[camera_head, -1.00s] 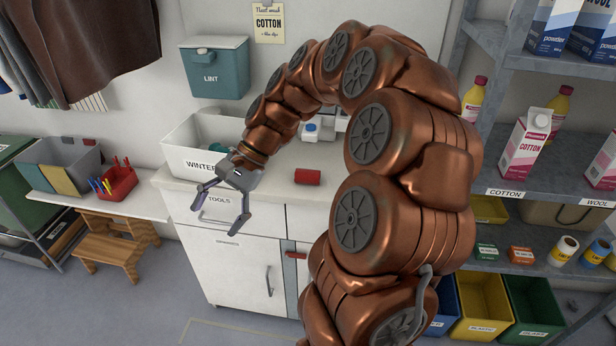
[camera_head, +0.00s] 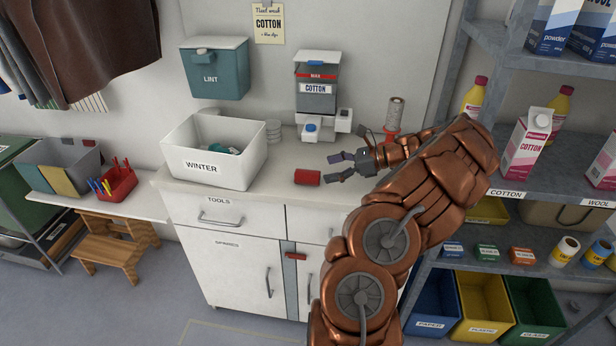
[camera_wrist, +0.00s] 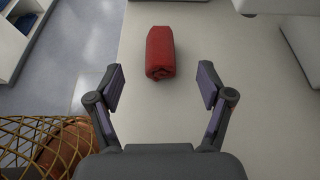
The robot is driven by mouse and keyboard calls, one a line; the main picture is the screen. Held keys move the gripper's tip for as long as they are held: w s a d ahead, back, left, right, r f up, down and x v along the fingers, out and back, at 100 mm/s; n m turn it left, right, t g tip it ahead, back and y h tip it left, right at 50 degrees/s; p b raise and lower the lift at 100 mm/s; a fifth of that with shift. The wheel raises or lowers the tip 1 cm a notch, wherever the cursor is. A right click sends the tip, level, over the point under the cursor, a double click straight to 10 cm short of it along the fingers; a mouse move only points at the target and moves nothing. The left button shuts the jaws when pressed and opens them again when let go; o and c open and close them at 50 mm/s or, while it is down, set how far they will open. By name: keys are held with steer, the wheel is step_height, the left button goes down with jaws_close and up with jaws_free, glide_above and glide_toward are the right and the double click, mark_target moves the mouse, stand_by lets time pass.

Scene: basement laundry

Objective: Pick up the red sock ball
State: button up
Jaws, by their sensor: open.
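The red sock ball (camera_head: 307,177) lies on the light countertop near its front edge, a small red roll. My gripper (camera_head: 332,168) is just to the right of it, low over the counter, with its fingers pointing left toward it. In the wrist view the red sock ball (camera_wrist: 160,53) sits ahead of my gripper (camera_wrist: 161,88), centred between the two spread fingers and beyond their tips. The gripper is open and empty, and no finger touches the sock ball.
The white WINTER bin (camera_head: 205,165) stands left on the countertop (camera_head: 270,185). Behind the sock ball is the COTTON dispenser (camera_head: 317,95); a spool (camera_head: 394,115) stands right of it. Shelves (camera_head: 520,190) with cartons are at the right. The counter between bin and sock ball is clear.

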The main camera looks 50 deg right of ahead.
mark_target(309, 175)
steer(key=shift+f+p+x, duration=0.15)
steer(key=shift+p+x, duration=0.4)
steer(key=shift+x, duration=1.35)
steer(key=shift+f+p+x, duration=0.15)
steer(key=shift+p+x, duration=0.35)
steer(key=shift+x, duration=1.4)
steer(key=shift+d, duration=0.2)
steer(key=shift+c, duration=0.4)
steer(key=c, duration=1.2)
